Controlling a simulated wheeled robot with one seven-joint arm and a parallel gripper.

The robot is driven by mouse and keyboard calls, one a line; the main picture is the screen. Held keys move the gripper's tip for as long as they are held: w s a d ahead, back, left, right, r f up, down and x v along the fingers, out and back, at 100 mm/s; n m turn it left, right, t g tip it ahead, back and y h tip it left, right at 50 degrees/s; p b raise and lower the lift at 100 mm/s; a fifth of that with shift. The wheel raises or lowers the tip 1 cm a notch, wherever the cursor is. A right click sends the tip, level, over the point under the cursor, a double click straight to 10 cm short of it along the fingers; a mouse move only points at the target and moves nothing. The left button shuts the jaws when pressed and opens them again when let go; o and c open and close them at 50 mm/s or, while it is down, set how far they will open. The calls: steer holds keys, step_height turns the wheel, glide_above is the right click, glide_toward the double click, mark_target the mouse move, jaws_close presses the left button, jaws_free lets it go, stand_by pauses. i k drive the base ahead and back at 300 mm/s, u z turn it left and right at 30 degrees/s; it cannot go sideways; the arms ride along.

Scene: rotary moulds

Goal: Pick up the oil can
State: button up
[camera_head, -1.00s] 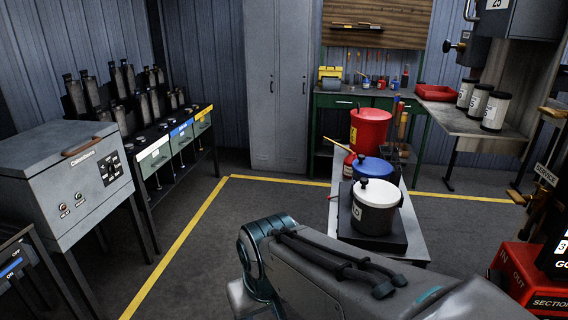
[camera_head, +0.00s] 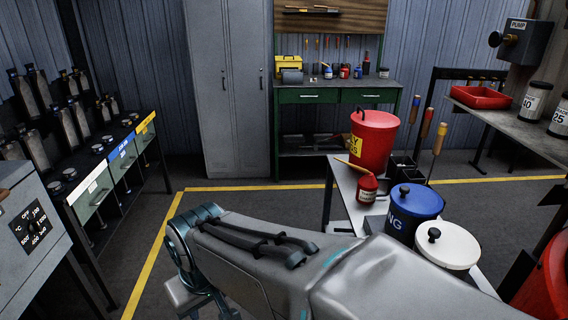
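A small red can (camera_head: 367,188) with a pale label and a thin yellowish spout or stick slanting up to the left stands on the grey bench at centre right. It looks most like the oil can, but its label is too small to read. It stands in front of a large red bucket and behind a blue lidded pot, apart from my arm. My arm crosses the bottom of the view, its bent joint at the lower left. My gripper is out of view, so its opening and any contact cannot be seen.
The red bucket (camera_head: 373,142), blue pot (camera_head: 414,208) and white lidded pot (camera_head: 447,246) crowd the bench (camera_head: 343,178). A green workbench (camera_head: 338,97) with small bottles stands at the back. Drawers (camera_head: 123,160) line the left. Floor between is clear.

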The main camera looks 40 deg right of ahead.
mark_target(367, 186)
steer(key=i, duration=1.95)
steer(key=z, duration=3.65)
steer(key=i, duration=1)
steer(key=z, duration=0.05)
